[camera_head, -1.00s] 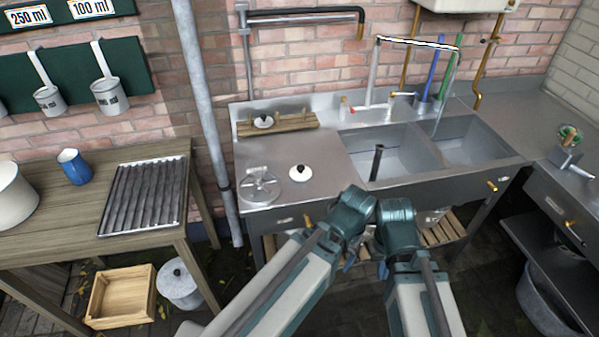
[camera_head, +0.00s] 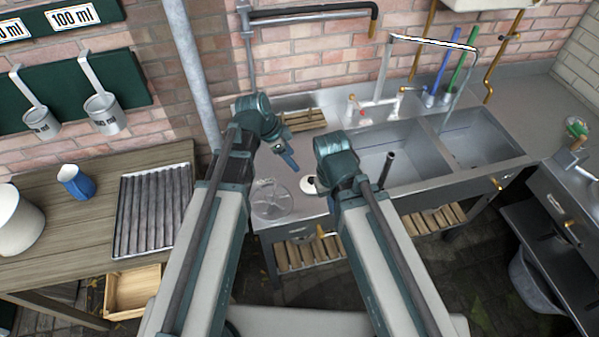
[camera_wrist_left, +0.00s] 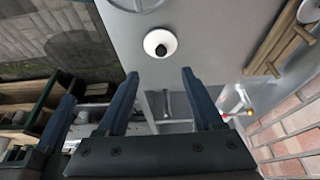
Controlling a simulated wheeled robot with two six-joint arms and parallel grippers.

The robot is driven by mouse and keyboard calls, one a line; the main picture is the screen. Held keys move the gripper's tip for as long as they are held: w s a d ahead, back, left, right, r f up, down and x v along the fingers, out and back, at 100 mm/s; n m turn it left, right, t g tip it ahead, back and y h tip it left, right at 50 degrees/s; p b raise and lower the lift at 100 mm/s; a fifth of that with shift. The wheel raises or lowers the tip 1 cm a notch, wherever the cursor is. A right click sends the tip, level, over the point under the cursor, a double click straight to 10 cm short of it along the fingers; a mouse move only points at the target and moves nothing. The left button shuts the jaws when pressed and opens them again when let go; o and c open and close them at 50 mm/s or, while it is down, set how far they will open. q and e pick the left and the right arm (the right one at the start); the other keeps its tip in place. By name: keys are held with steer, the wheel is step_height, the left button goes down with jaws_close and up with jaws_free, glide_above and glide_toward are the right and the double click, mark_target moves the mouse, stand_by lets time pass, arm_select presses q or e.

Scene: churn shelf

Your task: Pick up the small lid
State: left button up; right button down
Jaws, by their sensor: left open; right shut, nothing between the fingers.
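The small lid, white with a black knob (camera_head: 309,185), lies on the steel counter left of the sinks. It also shows in the left wrist view (camera_wrist_left: 160,43), above and ahead of my left fingertips. My left gripper (camera_head: 291,161) is open and empty over the counter, just behind and left of the lid in the head view. Its two blue fingers (camera_wrist_left: 160,82) stand apart, not touching the lid. My right gripper (camera_head: 335,165) is right of the lid; its wrist hides its fingers and partly covers the lid's right edge.
A round metal wheel-like piece (camera_head: 271,199) lies left of the lid. A wooden rack (camera_head: 304,120) stands at the back by the brick wall; in the wrist view a pale disc (camera_wrist_left: 311,11) shows beside it. The sinks (camera_head: 395,160) are to the right.

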arm_select(q)
steer(key=f+b, duration=0.1)
steer(key=b, duration=0.7)
glide_toward(312, 179)
step_height(312, 179, down, 3)
steer(key=shift+d+f, duration=0.2)
steer(key=shift+d, duration=0.05)
steer(key=b+x, duration=0.4)
steer(key=x, duration=0.1)
steer(key=shift+w+d+b, duration=0.2)
steer(key=shift+d+b, duration=0.15)
steer(key=shift+d, duration=0.05)
steer(key=shift+r, duration=0.1)
jaws_close()
